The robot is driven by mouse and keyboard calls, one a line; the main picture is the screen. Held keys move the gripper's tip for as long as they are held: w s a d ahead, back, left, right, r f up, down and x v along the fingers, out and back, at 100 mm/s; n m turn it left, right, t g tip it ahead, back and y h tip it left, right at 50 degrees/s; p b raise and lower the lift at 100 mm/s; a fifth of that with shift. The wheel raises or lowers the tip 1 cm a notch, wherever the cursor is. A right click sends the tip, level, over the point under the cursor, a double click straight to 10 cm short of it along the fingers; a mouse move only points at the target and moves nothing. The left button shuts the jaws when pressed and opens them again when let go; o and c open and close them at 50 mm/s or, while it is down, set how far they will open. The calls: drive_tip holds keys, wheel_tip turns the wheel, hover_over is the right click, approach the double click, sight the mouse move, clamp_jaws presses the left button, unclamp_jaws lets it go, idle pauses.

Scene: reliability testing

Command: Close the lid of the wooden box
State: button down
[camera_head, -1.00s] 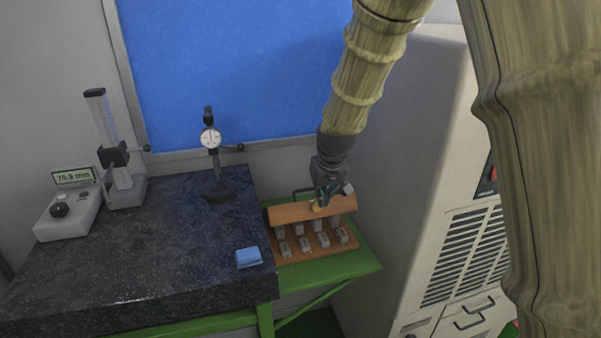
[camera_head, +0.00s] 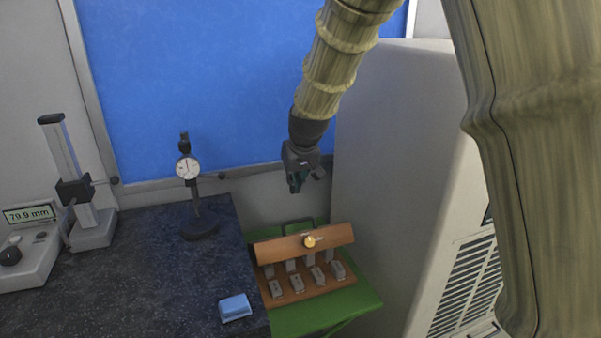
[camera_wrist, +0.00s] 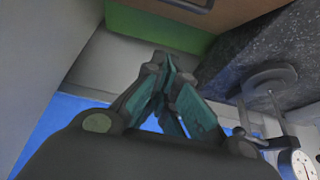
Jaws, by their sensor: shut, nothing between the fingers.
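The wooden box (camera_head: 306,278) sits on a green stand, with several grey metal blocks in its base. Its lid (camera_head: 283,249) is raised and tilted above the blocks, with a round brass-coloured piece on its front. My gripper (camera_head: 296,188) is above and behind the lid, apart from it, and empty. In the wrist view my gripper (camera_wrist: 160,58) has its fingertips together. A strip of brown wood, apparently the box (camera_wrist: 225,12), shows at the top of the wrist view.
The green stand (camera_head: 350,302) fits between the dark granite table (camera_head: 130,275) and a large pale cabinet (camera_head: 385,150) on the right. A blue block (camera_head: 235,307) lies near the granite edge. A dial gauge (camera_head: 188,168) stands behind, before the blue panel.

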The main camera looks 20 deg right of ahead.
drive_tip(key=f+p, duration=0.1)
drive_tip(key=f, duration=0.1)
drive_tip(key=f+p, duration=0.1)
drive_tip(key=f, duration=0.1)
drive_tip(key=s+f+p, duration=0.1)
drive_tip(key=f, duration=0.2)
drive_tip(key=shift+d+p, duration=0.1)
drive_tip(key=shift+p, duration=0.25)
drive_tip(key=shift+f, duration=0.1)
drive_tip(key=shift+d, duration=0.15)
